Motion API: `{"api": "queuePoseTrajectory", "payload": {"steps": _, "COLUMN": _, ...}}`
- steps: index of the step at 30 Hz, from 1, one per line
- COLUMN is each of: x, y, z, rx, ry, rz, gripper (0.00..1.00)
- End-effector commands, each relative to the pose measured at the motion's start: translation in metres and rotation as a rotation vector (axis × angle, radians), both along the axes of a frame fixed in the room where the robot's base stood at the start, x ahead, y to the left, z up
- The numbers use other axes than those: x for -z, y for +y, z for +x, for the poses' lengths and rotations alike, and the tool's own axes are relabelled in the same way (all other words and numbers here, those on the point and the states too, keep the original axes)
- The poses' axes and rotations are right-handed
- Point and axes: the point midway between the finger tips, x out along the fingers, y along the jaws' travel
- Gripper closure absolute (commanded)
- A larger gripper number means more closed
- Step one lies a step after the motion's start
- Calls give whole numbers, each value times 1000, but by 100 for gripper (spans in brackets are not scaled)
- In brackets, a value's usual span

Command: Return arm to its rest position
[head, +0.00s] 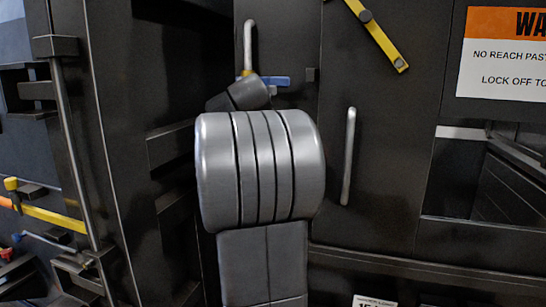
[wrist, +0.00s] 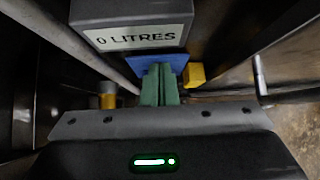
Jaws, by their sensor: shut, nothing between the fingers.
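My gripper (wrist: 160,82) shows in the wrist view, with its two green fingers together and nothing between them. Just beyond the fingertips is a blue part (wrist: 157,61); I cannot tell whether they touch it. A grey box labelled "0 LITRES" (wrist: 130,32) is above the fingers. A small yellow block (wrist: 194,74) is close to their right. In the head view my grey arm stands upright in the middle and hides the fingers. A blue piece (head: 276,81) sticks out to the right behind the arm's top.
The dark compactor front has a vertical silver handle (head: 348,157), another silver handle (head: 248,45), and a yellow bar (head: 378,35). A warning sign (head: 505,62) hangs above a recessed opening (head: 485,185). A vertical rod (head: 77,150) and a yellow bar (head: 55,218) are at left.

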Motion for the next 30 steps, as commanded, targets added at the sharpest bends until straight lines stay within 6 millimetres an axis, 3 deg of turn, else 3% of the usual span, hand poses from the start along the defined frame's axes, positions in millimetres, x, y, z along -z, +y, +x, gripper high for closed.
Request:
{"api": "queuePoseTrajectory", "payload": {"steps": 17, "x": 0, "y": 0, "z": -1, "rx": -1, "ry": 0, "rz": -1, "gripper": 100}}
{"api": "queuePoseTrajectory", "payload": {"steps": 30, "x": 54, "y": 6, "z": -23, "rx": -1, "ry": 2, "rz": -1, "gripper": 100}}
